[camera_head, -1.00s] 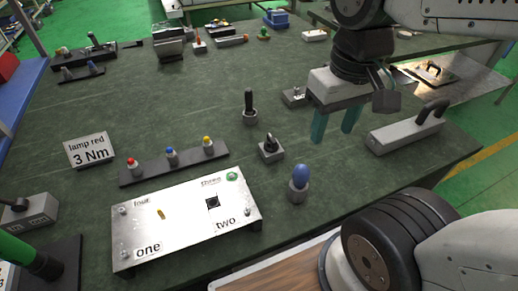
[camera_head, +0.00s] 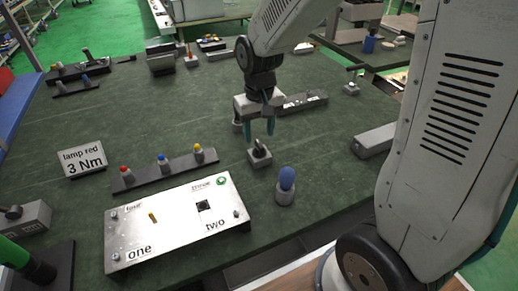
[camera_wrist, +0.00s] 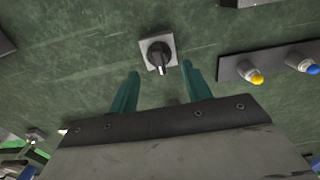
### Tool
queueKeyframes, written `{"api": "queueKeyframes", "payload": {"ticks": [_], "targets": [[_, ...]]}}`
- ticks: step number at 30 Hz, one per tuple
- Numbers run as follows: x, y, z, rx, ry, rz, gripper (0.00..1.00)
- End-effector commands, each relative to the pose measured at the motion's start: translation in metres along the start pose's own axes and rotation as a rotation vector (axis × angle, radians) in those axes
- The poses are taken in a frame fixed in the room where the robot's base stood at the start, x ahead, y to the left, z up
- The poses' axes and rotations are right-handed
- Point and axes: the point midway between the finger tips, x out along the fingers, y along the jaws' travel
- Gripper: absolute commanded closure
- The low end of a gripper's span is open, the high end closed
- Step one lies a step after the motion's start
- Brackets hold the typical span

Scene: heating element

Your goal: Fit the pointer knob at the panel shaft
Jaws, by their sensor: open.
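The black pointer knob (camera_head: 260,148) sits on a small square grey base on the green bench. It also shows in the wrist view (camera_wrist: 158,54), just beyond the fingertips and sideways within the gap between them. My gripper (camera_head: 259,128) is open and empty, its two teal fingers (camera_wrist: 161,74) pointing down behind and above the knob. They look apart from it; the exact height is unclear. The silver panel (camera_head: 180,233) lies at front left with labels one, two, three and four. A brass-coloured shaft (camera_head: 153,218) stands near label four, with nothing on it.
A black rail (camera_head: 180,168) with red, blue and yellow lamps lies behind the panel. A grey block (camera_head: 374,141) lies at right.

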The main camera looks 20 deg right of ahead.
Motion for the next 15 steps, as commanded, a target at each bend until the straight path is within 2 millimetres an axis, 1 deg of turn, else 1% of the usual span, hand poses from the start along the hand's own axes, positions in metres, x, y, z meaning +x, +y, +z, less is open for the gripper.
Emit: {"api": "queueKeyframes", "payload": {"ticks": [10, 12, 15], "targets": [[0.048, 0.0, 0.004, 0.0, -0.004, 0.0, 0.51], [0.054, 0.0, 0.004, 0.0, -0.003, 0.0, 0.51], [0.058, -0.001, 0.004, -0.001, -0.002, -0.001, 0.51]]}}
